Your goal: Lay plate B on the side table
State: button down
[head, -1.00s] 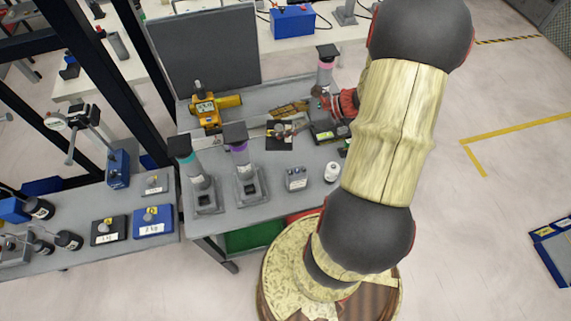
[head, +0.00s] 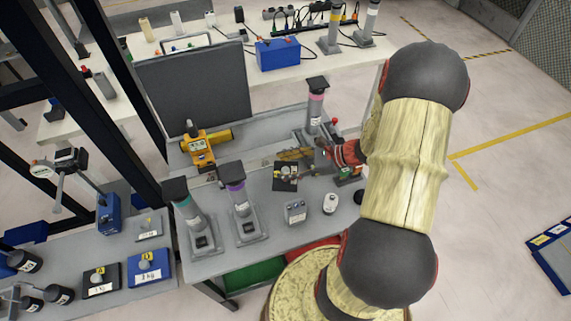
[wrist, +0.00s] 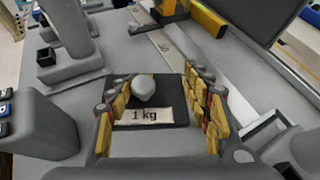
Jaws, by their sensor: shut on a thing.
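A black plate with a grey knob and a "1 kg" label shows in the wrist view (wrist: 155,112) and on the grey workbench (head: 262,208) in the head view (head: 285,184). No letter B is readable on it. My gripper (wrist: 158,85) is shut on this plate, with yellow-padded fingers at its left and right sides. I cannot tell whether the plate is clear of the bench. A grey table (head: 140,305), perhaps the side table, stands at the lower left. It carries a black plate (head: 101,284), a blue plate (head: 150,268) and a grey plate (head: 147,230).
Stands with teal (head: 187,215) and purple (head: 240,205) bands are left of the held plate. A yellow instrument (head: 200,148) and a dark upright panel (head: 195,90) are behind. A small grey box (head: 295,212) and white bottle (head: 330,203) are in front.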

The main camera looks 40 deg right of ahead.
jog(key=shift+f+b, duration=0.85)
jog(key=shift+f, duration=1.5)
jog(key=shift+f, duration=0.15)
jog(key=c, duration=0.9)
grip_release()
jog(key=shift+o, duration=0.3)
